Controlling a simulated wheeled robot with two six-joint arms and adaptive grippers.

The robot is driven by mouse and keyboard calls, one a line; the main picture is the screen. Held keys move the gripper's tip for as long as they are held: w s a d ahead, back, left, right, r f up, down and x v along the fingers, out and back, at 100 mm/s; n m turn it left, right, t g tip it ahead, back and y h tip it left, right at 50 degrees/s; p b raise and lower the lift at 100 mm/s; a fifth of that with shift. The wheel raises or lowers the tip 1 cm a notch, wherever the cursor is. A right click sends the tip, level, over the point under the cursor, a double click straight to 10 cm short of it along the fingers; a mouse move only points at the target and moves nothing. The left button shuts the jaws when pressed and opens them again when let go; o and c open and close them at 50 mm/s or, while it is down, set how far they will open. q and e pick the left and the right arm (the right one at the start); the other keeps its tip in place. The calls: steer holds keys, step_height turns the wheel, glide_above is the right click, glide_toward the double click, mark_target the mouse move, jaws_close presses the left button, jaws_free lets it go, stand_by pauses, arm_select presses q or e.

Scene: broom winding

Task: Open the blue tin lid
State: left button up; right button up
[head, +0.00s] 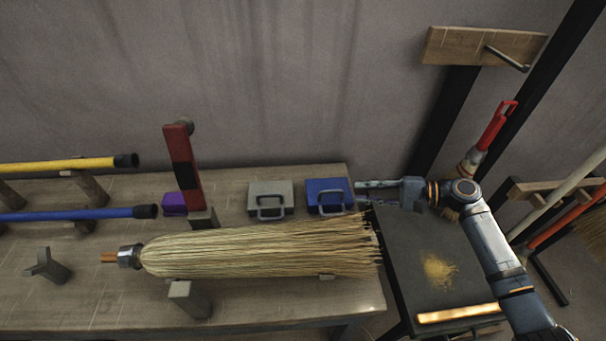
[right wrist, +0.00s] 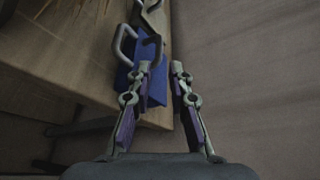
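The blue tin (head: 322,187) sits at the back right end of the workbench, with a grey loop handle on its front. Its lid looks shut. My right gripper (head: 358,193) comes in from the right with its fingers at the tin's right edge. In the right wrist view the gripper (right wrist: 161,66) is open, with a gap between the fingertips. There the blue tin (right wrist: 157,90) lies behind and left of the fingers, partly hidden by the left finger. I cannot tell whether that finger touches it. My left gripper is not in view.
A grey tin (head: 270,191) stands left of the blue one on the workbench (head: 110,310). A straw broom (head: 250,255) lies in front of both. A red upright tool (head: 182,165) and a purple block (head: 174,204) stand further left. A dark side table (head: 400,255) is at right.

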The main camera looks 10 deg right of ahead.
mark_target(334, 192)
steer(key=shift+w+a, duration=0.25)
steer(key=shift+a, duration=0.05)
steer(key=shift+s+d, duration=0.35)
steer(key=shift+s+a+r, duration=0.1)
steer(key=shift+s+a, duration=0.2)
steer(key=shift+x, duration=1.15)
steer(key=p+x, duration=0.1)
steer(key=x, duration=0.3)
steer(key=shift+w+a, duration=0.1)
steer(key=shift+w, duration=0.15)
steer(key=shift+x, duration=0.85)
steer(key=shift+w+a, duration=0.1)
steer(key=shift+a, duration=0.1)
steer(key=shift+a+f, duration=0.1)
steer(key=shift+f, duration=0.1)
steer(key=shift+c, duration=0.9)
jaws_close()
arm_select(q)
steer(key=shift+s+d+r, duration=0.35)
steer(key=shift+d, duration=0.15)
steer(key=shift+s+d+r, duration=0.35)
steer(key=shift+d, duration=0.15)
